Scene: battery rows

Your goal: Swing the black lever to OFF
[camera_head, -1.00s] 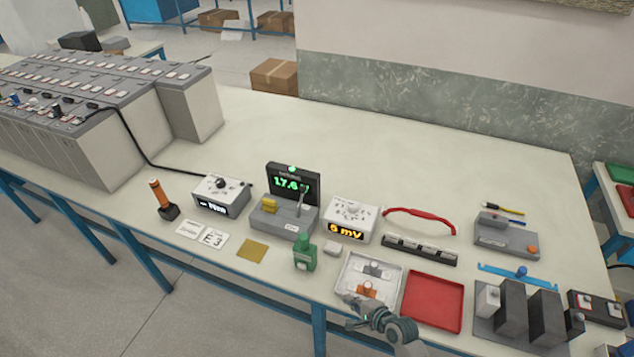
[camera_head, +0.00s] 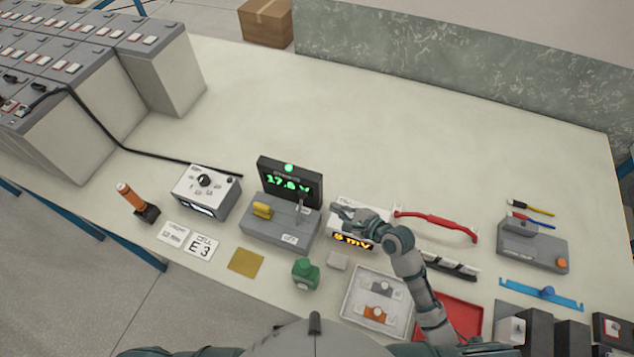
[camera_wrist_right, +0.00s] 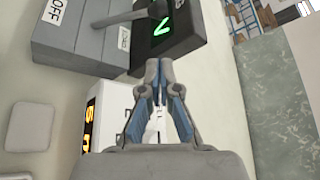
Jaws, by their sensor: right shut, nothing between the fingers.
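The grey switch box (camera_head: 268,232) stands mid-table in front of a black screen (camera_head: 290,180) with green digits. Its dark lever (camera_head: 299,209) stands up on the box's right part, near the screen. A white OFF label (camera_head: 290,239) is on the box's front right. In the wrist view the lever (camera_wrist_right: 152,18) is at the top, and the OFF label (camera_wrist_right: 54,10) is at top left. My right gripper (camera_head: 338,210) is shut and empty, right of the lever and apart from it, over the white mV meter (camera_head: 352,240). My left gripper is not in view.
A white dial meter (camera_head: 205,190) is left, a red handle (camera_head: 437,223) right. The table behind the screen is clear.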

